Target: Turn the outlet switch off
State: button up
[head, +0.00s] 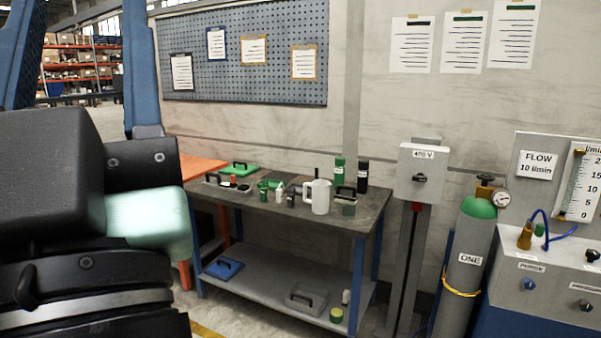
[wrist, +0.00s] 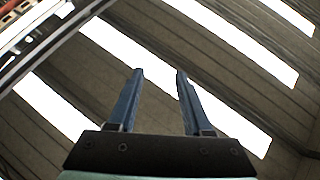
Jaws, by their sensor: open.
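A grey switch box (head: 424,172) on a post stands right of the workbench in the head view. No label reading "outlet" is legible. My gripper (wrist: 157,80) points up at the ceiling in the wrist view, its two blue fingers apart with nothing between them. In the head view its blue fingers and black wrist fill the near left, well away from the box.
The workbench (head: 345,216) holds a white mug (head: 317,196), bottles and toolboxes. Right of the box stand a grey gas cylinder (head: 470,245) with a green top and gauge, and a flow panel (head: 540,290) with knobs. A pegboard (head: 245,80) hangs behind.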

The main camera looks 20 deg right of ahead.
aim_at(419, 178)
jog(key=i+l+z, duration=0.1)
jog(key=l+z, duration=0.3)
jog(key=i+l+z, duration=0.1)
jog(key=z, duration=0.3)
jog(key=i+l+z, duration=0.2)
jog(key=z, duration=0.2)
jog(key=i+l, duration=0.2)
jog(key=l, duration=0.1)
